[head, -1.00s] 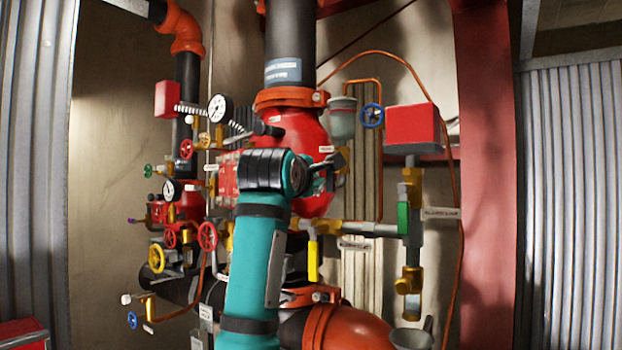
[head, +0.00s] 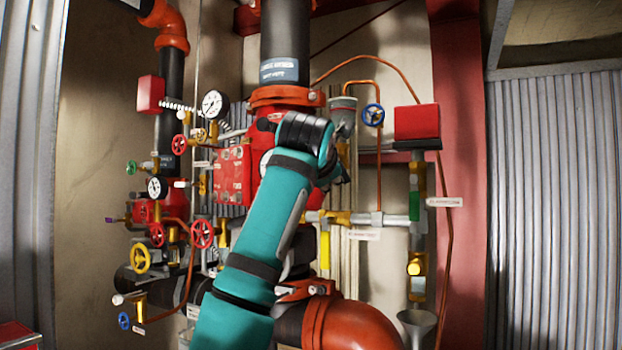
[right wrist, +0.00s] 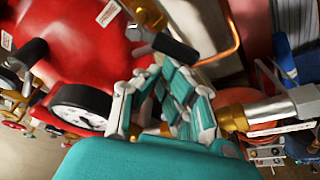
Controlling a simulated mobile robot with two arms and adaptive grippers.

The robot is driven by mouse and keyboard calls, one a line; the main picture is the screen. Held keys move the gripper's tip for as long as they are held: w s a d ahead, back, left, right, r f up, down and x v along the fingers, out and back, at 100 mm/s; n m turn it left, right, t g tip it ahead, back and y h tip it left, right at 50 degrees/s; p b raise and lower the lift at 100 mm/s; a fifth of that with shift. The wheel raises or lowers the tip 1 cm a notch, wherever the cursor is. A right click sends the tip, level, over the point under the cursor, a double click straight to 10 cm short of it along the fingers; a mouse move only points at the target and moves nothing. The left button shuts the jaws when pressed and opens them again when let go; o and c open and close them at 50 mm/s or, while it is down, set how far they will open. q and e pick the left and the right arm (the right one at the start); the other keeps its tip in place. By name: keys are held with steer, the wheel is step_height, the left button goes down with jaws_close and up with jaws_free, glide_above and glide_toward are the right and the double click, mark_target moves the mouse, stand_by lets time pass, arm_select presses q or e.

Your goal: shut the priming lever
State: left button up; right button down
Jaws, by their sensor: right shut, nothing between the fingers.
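No label that I can read names the priming lever. A black-ended lever (right wrist: 172,45) on a metal stem sticks out beside the red valve body (right wrist: 85,40) in the right wrist view. My right gripper (right wrist: 157,80) is shut and empty, its tips just below that lever; whether they touch it I cannot tell. In the head view my teal right arm hides part of the red valve body (head: 262,130) and most of the gripper. A yellow lever (head: 324,250) hangs down under a brass valve, and a green lever (head: 413,205) lies along a vertical pipe. My left gripper is out of view.
A red box (head: 416,122) and a blue handwheel (head: 373,115) stand right of my arm. Gauges and several handwheels crowd the left, including a red handwheel (head: 202,233). A copper tube (head: 447,240) runs down the right. Open room lies before the corrugated wall (head: 555,200).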

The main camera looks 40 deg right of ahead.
steer(key=n, duration=0.1)
steer(key=s+d+n+g, duration=0.1)
steer(key=n, duration=0.1)
steer(key=s+n+g, duration=0.1)
steer(key=shift+s+d+r+n, duration=0.15)
steer(key=shift+s+r+n, duration=0.05)
steer(key=shift+r+n, duration=0.1)
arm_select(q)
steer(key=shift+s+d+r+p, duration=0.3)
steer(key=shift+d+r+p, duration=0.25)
arm_select(e)
steer(key=n, duration=0.1)
steer(key=s+r+n+g, duration=0.1)
steer(key=n+g, duration=0.1)
steer(key=shift+s+d+r+n+h, duration=0.2)
steer(key=shift+d+n+h, duration=0.1)
steer(key=shift+n+h, duration=0.1)
steer(key=shift+g, duration=0.4)
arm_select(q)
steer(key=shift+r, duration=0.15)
arm_select(e)
steer(key=shift+a, duration=0.1)
